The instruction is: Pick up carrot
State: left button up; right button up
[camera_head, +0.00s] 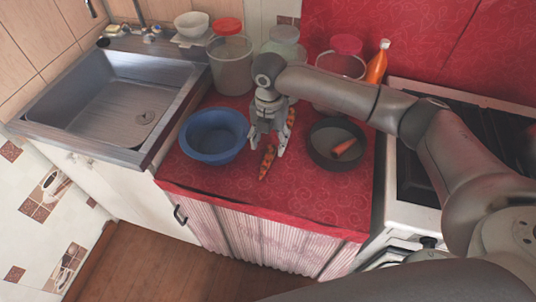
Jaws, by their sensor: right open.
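A carrot-like orange item with dark patches (265,164) lies on the red counter, its upper end between the fingertips of my right gripper. My right gripper (267,148) points down and is open, one finger on each side of that end; I cannot tell whether they touch it. A second patchy orange piece (291,116) shows just behind the gripper, partly hidden by it. A plain orange carrot (343,147) lies in the dark round pan (313,150) to the right of the gripper. My left gripper is not in view.
A blue bowl (213,136) stands close to the left of the gripper. Clear containers with red (228,26) and pink (346,44) lids and an orange bottle (377,62) stand behind. A sink (124,108) is left, a stove (408,165) right. The counter's front strip is clear.

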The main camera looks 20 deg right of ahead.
aim_at(269, 154)
jog(key=shift+w+f, duration=0.1)
jog(key=shift+f, duration=0.7)
notch_tip(269, 154, down, 4)
jog(key=shift+a+r+p, duration=0.1)
jog(key=shift+r+p, duration=0.15)
jog(key=shift+p, duration=0.15)
jog(key=shift+f, duration=0.6)
jog(key=shift+c, duration=0.9)
jog(key=c, duration=0.9)
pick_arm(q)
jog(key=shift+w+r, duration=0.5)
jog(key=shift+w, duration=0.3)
pick_arm(e)
jog(key=shift+c, duration=0.2)
